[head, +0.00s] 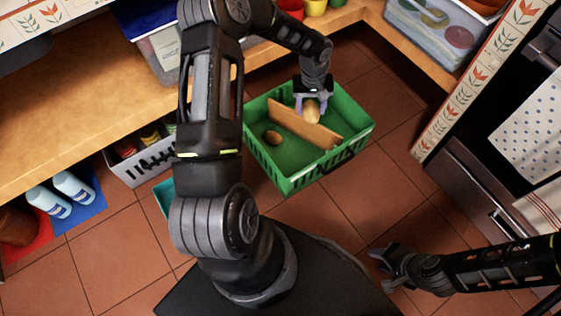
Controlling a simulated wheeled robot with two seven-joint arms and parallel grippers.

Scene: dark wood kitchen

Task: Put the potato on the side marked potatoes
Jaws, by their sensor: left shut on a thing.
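A green crate (263,166) stands on the tiled floor, split by a wooden divider (300,125). A small brown potato-like item (272,138) lies in the near-left compartment. My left gripper (312,100) is over the far-right compartment, pointing down and shut on a yellowish-brown potato (312,113). The potato is beyond the divider; I cannot tell whether it touches the crate floor. No marking for potatoes is readable in this view. My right gripper (378,266) is low at the right, apart from the crate, with nothing visible in it; its opening is unclear.
A wooden shelf (85,100) runs along the left and back. A grey basket (140,165) and white bottles (74,187) are at the left. A clear bin (435,32) stands back right. An oven (480,185) is at the right. Floor right of the crate is clear.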

